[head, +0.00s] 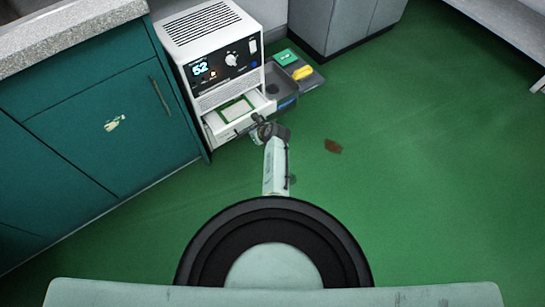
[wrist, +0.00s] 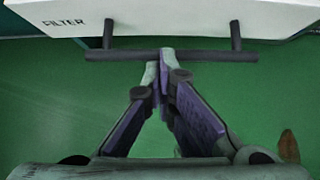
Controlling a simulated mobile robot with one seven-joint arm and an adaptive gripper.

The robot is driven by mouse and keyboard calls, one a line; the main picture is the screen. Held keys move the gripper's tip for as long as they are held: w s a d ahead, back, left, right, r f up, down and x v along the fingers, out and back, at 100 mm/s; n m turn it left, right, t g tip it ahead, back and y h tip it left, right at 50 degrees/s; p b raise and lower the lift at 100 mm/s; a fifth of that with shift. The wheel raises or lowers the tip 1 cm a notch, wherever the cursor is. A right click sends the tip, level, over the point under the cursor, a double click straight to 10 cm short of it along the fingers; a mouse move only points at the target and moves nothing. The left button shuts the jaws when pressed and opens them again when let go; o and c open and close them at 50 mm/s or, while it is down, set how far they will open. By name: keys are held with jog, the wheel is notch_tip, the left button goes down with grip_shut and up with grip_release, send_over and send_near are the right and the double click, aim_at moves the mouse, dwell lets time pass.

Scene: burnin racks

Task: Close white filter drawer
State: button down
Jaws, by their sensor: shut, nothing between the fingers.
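The white filter drawer (head: 216,129) is pulled out at the bottom of the white machine (head: 212,45) in the head view. In the wrist view its front (wrist: 175,16) is marked "FILTER" and carries a dark bar handle (wrist: 200,56) on two posts. My gripper (wrist: 165,62) is shut and empty, with its fingertips at the middle of the handle bar. I cannot tell whether they touch it. In the head view my gripper (head: 256,128) is at the drawer's front, and my wrist hides part of that front.
A grey bin (head: 283,93) stands right of the drawer, beside a tray with a green item (head: 286,57) and a yellow item (head: 302,72). Teal cabinets (head: 90,130) stand on the left.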

aim_at(238, 116)
jog(key=w+a+b, duration=0.1)
jog(key=w+a, duration=0.1)
jog(key=w+a+b, duration=0.1)
jog(key=w+b, duration=0.1)
jog(key=w, duration=0.1)
jog(key=w+a+b, duration=0.1)
jog(key=w+a, duration=0.1)
jog(key=shift+w+a+f, duration=0.25)
jog(key=shift+w+a, duration=0.1)
jog(key=shift+w+a+r+b, duration=0.1)
jog(key=shift+w+a+b, duration=0.3)
jog(key=shift+w, duration=0.1)
jog(key=shift+d, duration=0.1)
